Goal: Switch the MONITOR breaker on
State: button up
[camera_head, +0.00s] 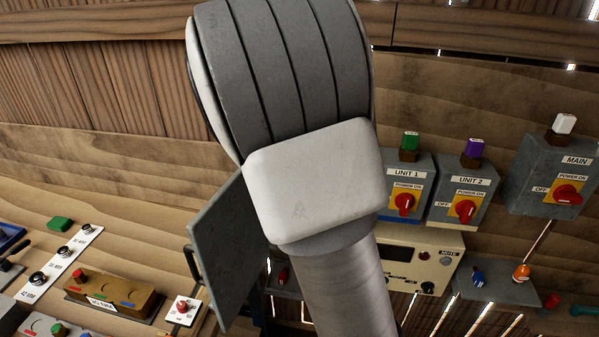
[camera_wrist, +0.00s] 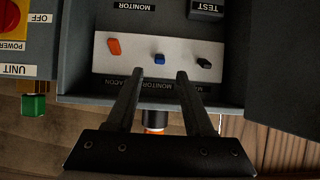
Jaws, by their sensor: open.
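In the wrist view, which looks upside down, an open grey breaker box (camera_wrist: 80,70) holds a white strip (camera_wrist: 185,47) with an orange toggle (camera_wrist: 114,46), a blue toggle (camera_wrist: 159,58) and a black toggle (camera_wrist: 204,63). The strip's inverted labels are partly covered by my fingers; a MONITOR label appears near the blue toggle. My gripper (camera_wrist: 160,73) is open and empty, its fingertips just below the blue toggle in the picture, one to each side. Contact cannot be told. In the head view my arm hides the gripper and toggles.
A grey door panel (camera_head: 218,250) stands open beside my arm. The UNIT 1 box (camera_head: 407,180), UNIT 2 box (camera_head: 463,190) and MAIN box (camera_head: 553,175) with red knobs are on the right. A cream panel (camera_head: 435,243) sits below them. Switch panels (camera_head: 110,295) lie at lower left.

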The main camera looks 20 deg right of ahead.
jog(key=p+v, duration=0.1)
jog(key=v, duration=0.9)
jog(key=shift+s+a+r, duration=0.15)
jog(key=shift+s+r, duration=0.05)
jog(key=shift+s, duration=0.05)
jog(key=s+a+r+n+y+b, duration=0.2)
jog(key=s+a+n+y+b, duration=0.25)
jog(key=a+y, duration=0.55)
jog(key=s+d+f+n+g+h+b, duration=0.1)
jog(key=s+g, duration=0.1)
jog(key=s, duration=0.6)
jog(key=s+f+n+g+h+b, duration=0.1)
jog(key=s+f+g+h, duration=0.1)
jog(key=s, duration=0.6)
jog(key=shift+s+d, duration=0.35)
jog(key=shift+d, duration=0.05)
dwell(0.6)
